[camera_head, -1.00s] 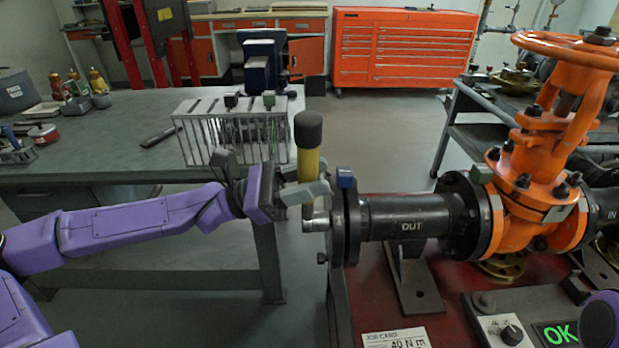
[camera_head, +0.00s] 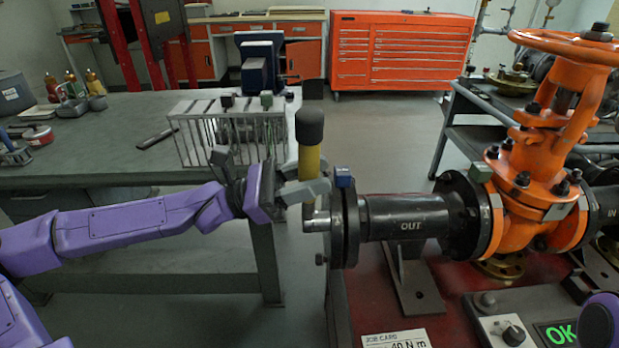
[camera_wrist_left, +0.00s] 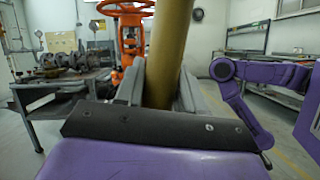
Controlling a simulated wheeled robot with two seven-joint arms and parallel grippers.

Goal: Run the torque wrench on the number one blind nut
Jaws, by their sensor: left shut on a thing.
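My left gripper (camera_head: 308,188) is shut on the yellow shaft of the torque wrench (camera_head: 309,160). The wrench stands nearly upright with its dark grip at the top. Its silver socket end (camera_head: 317,222) points right at the blind flange (camera_head: 347,225) on the pipe's OUT end and appears to be at a nut there; the contact is hard to make out. A blue tag (camera_head: 344,181) sits at the flange top. In the left wrist view the yellow shaft (camera_wrist_left: 168,55) rises between the fingers. My right gripper is not clearly visible; a purple part of mine shows at lower right.
The orange gate valve (camera_head: 535,165) stands right of the black pipe (camera_head: 410,216). A job card (camera_head: 396,339) and a control box with a green OK display (camera_head: 556,333) lie in front. A grey workbench (camera_head: 90,150) with a wire rack (camera_head: 235,130) is behind my left arm.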

